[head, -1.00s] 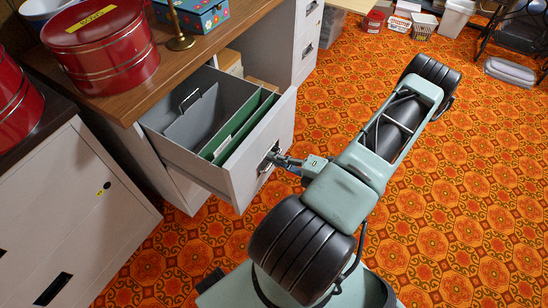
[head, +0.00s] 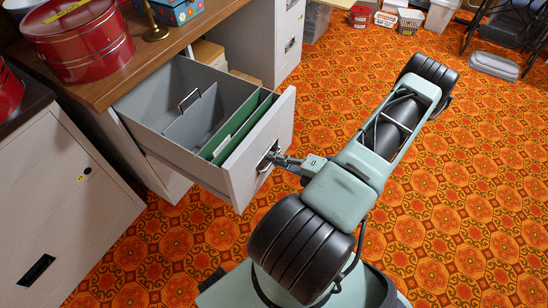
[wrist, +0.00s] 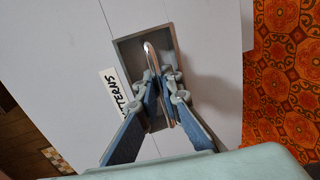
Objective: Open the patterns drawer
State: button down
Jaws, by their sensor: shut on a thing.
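The patterns drawer (head: 240,178) is a grey file drawer pulled well out of the desk pedestal. Inside it show a grey divider with a metal handle and green folders (head: 235,127). In the wrist view, the drawer front (wrist: 208,60) carries a white label (wrist: 119,95) with part of the word "PATTERNS" readable. Beside the label is a recessed metal pull handle (wrist: 151,58). My gripper (wrist: 166,88) is shut on this handle, with its fingers on either side of the bar. In the head view, my gripper (head: 274,158) is at the drawer front, partly hidden by its own links.
A wooden desktop (head: 165,50) above the drawer holds a red round tin (head: 78,40) and a brass stand. A pale cabinet (head: 60,195) stands at left. Orange patterned carpet (head: 440,200) is open at right. Baskets and bins line the far wall.

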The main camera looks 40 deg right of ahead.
dwell(0.4)
jog(key=c, duration=2.4)
grip_release()
jog(key=shift+s+d, duration=0.1)
jog(key=shift+s, duration=0.05)
jog(key=v, duration=1.1)
jog(key=shift+s+d+r, duration=0.1)
jog(key=shift+s, duration=0.3)
